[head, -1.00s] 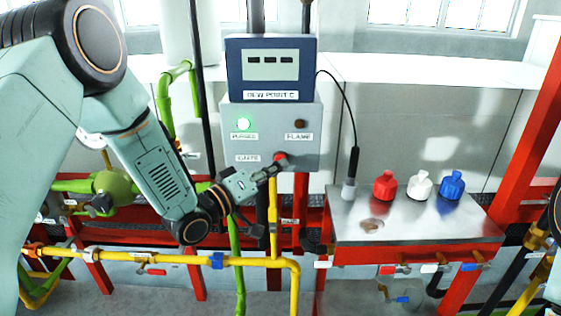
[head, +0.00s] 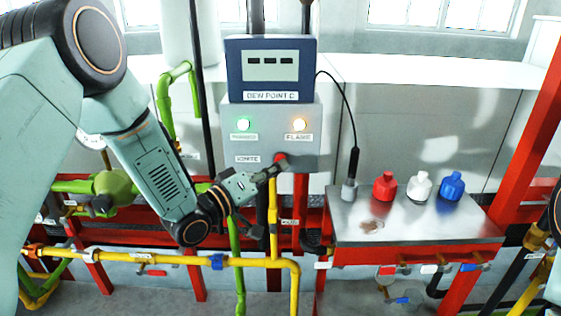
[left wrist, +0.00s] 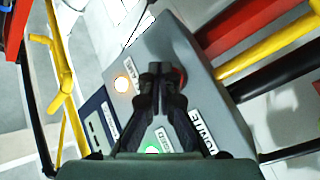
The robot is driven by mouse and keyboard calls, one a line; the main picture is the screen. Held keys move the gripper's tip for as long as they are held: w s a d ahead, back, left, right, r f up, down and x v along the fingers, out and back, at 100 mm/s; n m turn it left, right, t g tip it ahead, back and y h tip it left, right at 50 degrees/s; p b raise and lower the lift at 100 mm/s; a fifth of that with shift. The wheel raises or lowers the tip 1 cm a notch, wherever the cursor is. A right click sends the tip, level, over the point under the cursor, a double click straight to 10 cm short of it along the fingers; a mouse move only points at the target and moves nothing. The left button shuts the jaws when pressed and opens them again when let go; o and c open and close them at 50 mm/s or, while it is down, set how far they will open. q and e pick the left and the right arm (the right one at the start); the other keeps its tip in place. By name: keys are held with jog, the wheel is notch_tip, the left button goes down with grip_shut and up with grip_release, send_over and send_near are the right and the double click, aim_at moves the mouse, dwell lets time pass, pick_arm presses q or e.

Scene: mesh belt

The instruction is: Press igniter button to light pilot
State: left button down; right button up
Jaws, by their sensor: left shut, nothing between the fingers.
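The grey control box (head: 230,118) stands under the blue dew point display (head: 234,70). A red igniter button (head: 280,157) sits right of the IGNITE label (head: 247,159). My left gripper (head: 279,165) is shut and empty, its tips at the button and partly covering it. In the left wrist view the shut fingers (left wrist: 161,68) lie over the box face, with a bit of the red button (left wrist: 181,76) beside the tips. The flame lamp (head: 299,125) glows warm white, also in the left wrist view (left wrist: 122,84). The green lamp (head: 243,124) is lit. My right gripper is not in view.
A metal table (head: 415,228) to the right holds a red bottle (head: 385,187), a white bottle (head: 419,186), a blue bottle (head: 451,186) and a probe on a cable (head: 350,188). Yellow pipe (head: 180,259) and green pipe run below my left arm.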

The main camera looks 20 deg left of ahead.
pick_arm(q)
jog(key=shift+s+d, duration=0.1)
jog(key=shift+s, duration=0.45)
jog(key=shift+s+d+p, duration=0.15)
jog(key=shift+s+d, duration=0.1)
jog(key=shift+s, duration=0.55)
jog(key=shift+s+d+p, duration=0.15)
jog(key=shift+s+d, duration=0.05)
jog(key=shift+s, duration=0.55)
jog(key=shift+s+d+p, duration=0.15)
jog(key=shift+s+d, duration=0.1)
jog(key=shift+s, duration=0.55)
